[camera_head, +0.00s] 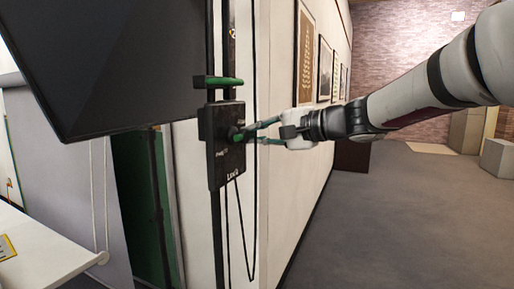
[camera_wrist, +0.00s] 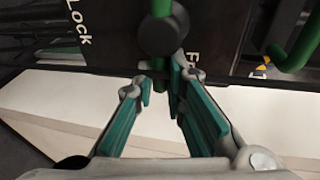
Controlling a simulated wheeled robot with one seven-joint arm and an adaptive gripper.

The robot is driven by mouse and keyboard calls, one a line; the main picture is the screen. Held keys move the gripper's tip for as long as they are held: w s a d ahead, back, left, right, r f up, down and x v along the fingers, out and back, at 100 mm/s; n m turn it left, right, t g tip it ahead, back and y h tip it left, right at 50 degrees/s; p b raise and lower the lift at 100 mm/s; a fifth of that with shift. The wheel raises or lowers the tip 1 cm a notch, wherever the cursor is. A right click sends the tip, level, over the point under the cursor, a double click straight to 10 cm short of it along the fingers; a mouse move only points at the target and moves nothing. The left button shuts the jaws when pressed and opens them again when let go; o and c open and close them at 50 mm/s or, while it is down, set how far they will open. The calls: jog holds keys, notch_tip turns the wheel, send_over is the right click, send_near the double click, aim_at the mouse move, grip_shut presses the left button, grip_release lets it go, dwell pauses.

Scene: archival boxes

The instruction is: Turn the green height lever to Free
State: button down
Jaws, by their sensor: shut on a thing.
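The black control box (camera_head: 209,135) hangs on a dark upright post beside the monitor. The green height lever (camera_head: 238,136) sits on its face, mostly hidden by my gripper (camera_head: 264,133) in the head view. In the wrist view, green lever (camera_wrist: 161,8) shows above a dark round hub (camera_wrist: 163,36), with Lock lettering to the left and Free lettering, partly covered, to the right. My gripper (camera_wrist: 162,85) is shut on the lever, its teal fingers narrowing to tips just below the hub. The lever's exact angle is hard to tell.
A green bar (camera_head: 218,82) projects just above the box. The large dark monitor (camera_head: 115,60) is at the left, over a white table (camera_head: 45,250). A cable (camera_head: 252,235) loops below the box.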

jog(key=shift+r+n+b, duration=0.1)
jog(key=shift+n+b, duration=0.2)
jog(key=shift+b, duration=0.2)
jog(key=c, duration=1.6)
grip_release()
jog(key=shift+c, duration=0.2)
jog(key=v, duration=1.2)
jog(key=shift+s, duration=0.1)
